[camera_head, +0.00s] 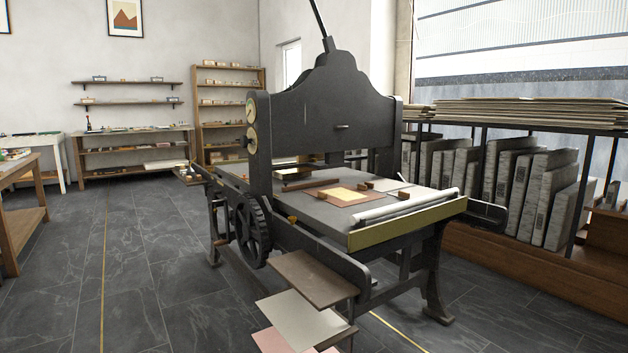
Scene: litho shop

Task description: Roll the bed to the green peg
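The litho press (320,115) is a dark machine with a tall upright frame in the middle of the view. Its grey flat bed (325,214) runs under the frame and out toward the front right, with an olive-green front edge (400,228). On the bed lie a tan sheet with a yellow patch (343,195), small wooden blocks and a long pale roll (405,208). A dark toothed wheel (250,230) is on the press's left side. A small yellow-orange piece (292,219) sits on the side rail. I cannot make out a green peg. Neither gripper is in view.
Stepped brown, grey and pink boards (314,277) stand at the near front of the press. A rack of stone slabs (530,195) fills the right side. A wooden table (25,215) is at the left edge. Dark tiled floor (150,270) is free between table and press.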

